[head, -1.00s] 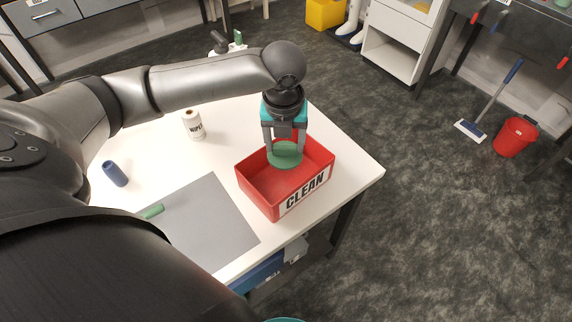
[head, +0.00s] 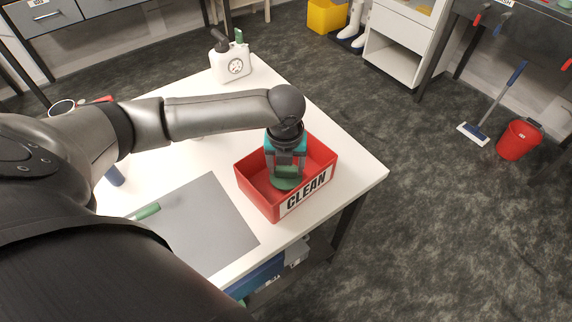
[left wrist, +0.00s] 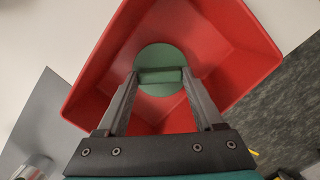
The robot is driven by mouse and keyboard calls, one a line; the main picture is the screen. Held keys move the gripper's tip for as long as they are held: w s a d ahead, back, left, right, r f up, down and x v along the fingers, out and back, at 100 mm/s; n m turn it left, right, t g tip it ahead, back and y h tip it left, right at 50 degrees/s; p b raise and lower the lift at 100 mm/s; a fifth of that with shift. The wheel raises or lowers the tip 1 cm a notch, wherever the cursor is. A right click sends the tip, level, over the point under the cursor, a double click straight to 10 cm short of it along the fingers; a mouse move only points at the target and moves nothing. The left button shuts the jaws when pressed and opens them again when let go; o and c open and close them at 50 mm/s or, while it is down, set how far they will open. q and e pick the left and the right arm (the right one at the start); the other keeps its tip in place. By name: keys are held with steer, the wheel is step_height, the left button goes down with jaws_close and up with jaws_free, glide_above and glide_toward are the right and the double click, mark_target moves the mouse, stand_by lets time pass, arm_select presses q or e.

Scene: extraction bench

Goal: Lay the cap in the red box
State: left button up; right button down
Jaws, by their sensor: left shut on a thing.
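The cap is a green disc with a raised grip bar; it shows in the head view (head: 287,183) and in the left wrist view (left wrist: 160,56). My left gripper (head: 287,174) points down inside the red box (head: 250,186), shut on the cap's bar; its fingers also show in the left wrist view (left wrist: 160,78). The cap is within the box walls, low down; whether it touches the floor I cannot tell. The box has a white CLEAN label on its front. My right gripper is out of view.
The box stands near the right corner of the white table (head: 345,176). A grey mat (head: 205,225) with a green object (head: 147,211) lies to its left. A white jug (head: 231,66) stands at the back. A blue cylinder (head: 115,176) is partly behind my arm.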

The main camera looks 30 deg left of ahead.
mark_target(286, 183)
arm_select(q)
steer(key=o, duration=1.3)
steer(key=shift+f, duration=0.1)
steer(key=shift+o, duration=0.2)
step_height(286, 183, up, 12)
steer(key=s+p, duration=0.1)
steer(key=p, duration=0.2)
steer(key=shift+s+d+p, duration=0.3)
steer(key=shift+d, duration=0.15)
